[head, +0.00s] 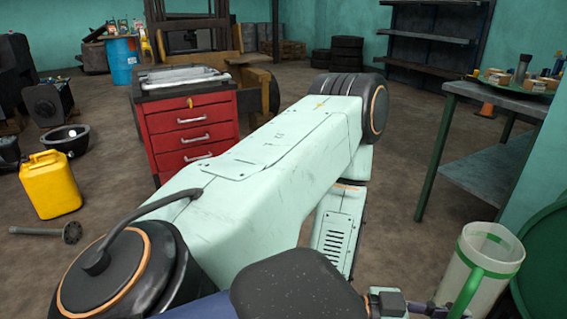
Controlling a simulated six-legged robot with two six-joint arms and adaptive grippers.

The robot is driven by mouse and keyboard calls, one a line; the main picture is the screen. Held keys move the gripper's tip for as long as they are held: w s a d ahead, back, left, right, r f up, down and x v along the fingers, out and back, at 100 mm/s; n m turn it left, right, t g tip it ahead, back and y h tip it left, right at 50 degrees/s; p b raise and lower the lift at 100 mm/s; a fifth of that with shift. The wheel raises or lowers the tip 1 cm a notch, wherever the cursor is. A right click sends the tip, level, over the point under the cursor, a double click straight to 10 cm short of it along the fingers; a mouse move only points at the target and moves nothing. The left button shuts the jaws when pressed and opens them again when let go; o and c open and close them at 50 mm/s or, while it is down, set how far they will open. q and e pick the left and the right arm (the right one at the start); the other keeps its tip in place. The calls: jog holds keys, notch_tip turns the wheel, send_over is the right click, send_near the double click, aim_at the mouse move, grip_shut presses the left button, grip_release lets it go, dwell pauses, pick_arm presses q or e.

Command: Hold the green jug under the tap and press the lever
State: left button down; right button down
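The green jug (491,247) is at the bottom right of the head view. It has a pale translucent body with a green rim band and a green handle, and it leans slightly. My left arm comes in from the left and folds down across the middle. My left gripper (455,303) is at the bottom edge, with its fingers at the jug's handle; it looks shut on the handle, though the grip is partly cut off by the frame. My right gripper is not in view. No tap or lever can be made out.
A dark green round object (547,255) stands right beside the jug. A metal workbench (500,92) with small items is behind it. A red drawer cabinet (190,128) and a yellow canister (50,186) stand left. Brown floor is open between cabinet and workbench.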

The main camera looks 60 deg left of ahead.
pick_arm(q)
jog(key=s+d+f+m+g+h+b, duration=0.1)
jog(key=d+f+m+g+h+b, duration=0.25)
jog(key=f, duration=0.85)
jog(key=s+d+f+m+g+h+b, duration=0.1)
jog(key=s+d+f+m+g+b, duration=0.15)
jog(key=d+f+b, duration=0.6)
jog(key=d+f+m+g+h+b, duration=0.1)
jog(key=f+m+g+h+b, duration=0.2)
jog(key=f, duration=1.1)
jog(key=w+g+p, duration=0.1)
jog(key=w, duration=0.8)
jog(key=shift+w+r+n, duration=0.3)
jog(key=shift+w+n, duration=0.05)
jog(key=shift+n, duration=0.05)
